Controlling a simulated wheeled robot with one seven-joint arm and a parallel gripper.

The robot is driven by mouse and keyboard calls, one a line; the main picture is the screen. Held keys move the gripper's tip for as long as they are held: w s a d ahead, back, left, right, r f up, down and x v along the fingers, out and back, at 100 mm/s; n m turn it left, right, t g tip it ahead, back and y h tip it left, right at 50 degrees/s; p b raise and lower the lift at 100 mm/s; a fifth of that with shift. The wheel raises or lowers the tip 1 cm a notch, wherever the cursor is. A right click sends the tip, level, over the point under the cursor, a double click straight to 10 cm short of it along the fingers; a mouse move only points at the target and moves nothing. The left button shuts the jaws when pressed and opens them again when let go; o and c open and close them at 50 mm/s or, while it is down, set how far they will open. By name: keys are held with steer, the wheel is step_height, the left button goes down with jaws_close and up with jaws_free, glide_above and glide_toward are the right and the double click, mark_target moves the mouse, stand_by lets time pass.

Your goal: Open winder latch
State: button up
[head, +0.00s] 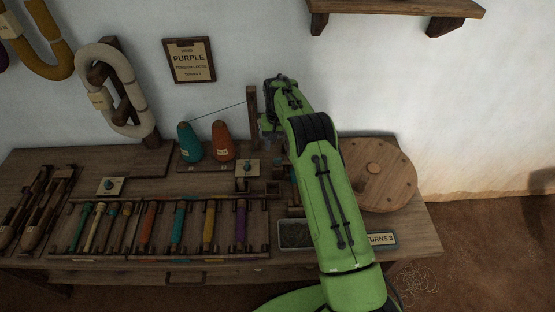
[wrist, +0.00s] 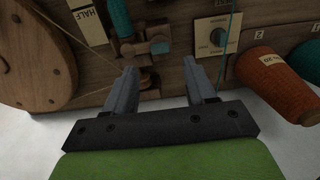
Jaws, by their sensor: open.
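The winder's large wooden wheel (head: 377,174) stands at the right end of the bench and shows at the left of the wrist view (wrist: 35,55). Beside it in the wrist view is a small wooden bracket (wrist: 135,50) with a grey-blue piece (wrist: 160,47), which looks like the latch; I cannot tell its position. A teal bobbin (wrist: 119,16) sits just above that bracket. My gripper (wrist: 160,66) is open and empty, its fingertips in front of the bracket, with no contact visible. In the head view my arm hides the winder's middle.
An orange cone (wrist: 278,85) and a teal cone (head: 189,143) stand left of the arm in the head view. A plate with a dark knob (wrist: 217,37) is near the fingers. A wooden post (head: 252,118) and a rack of coloured bobbins (head: 150,228) are also on the bench.

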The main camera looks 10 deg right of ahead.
mark_target(278, 159)
step_height(278, 159, down, 7)
steer(key=shift+r+b, duration=0.15)
steer(key=shift+b, duration=0.45)
jaws_close()
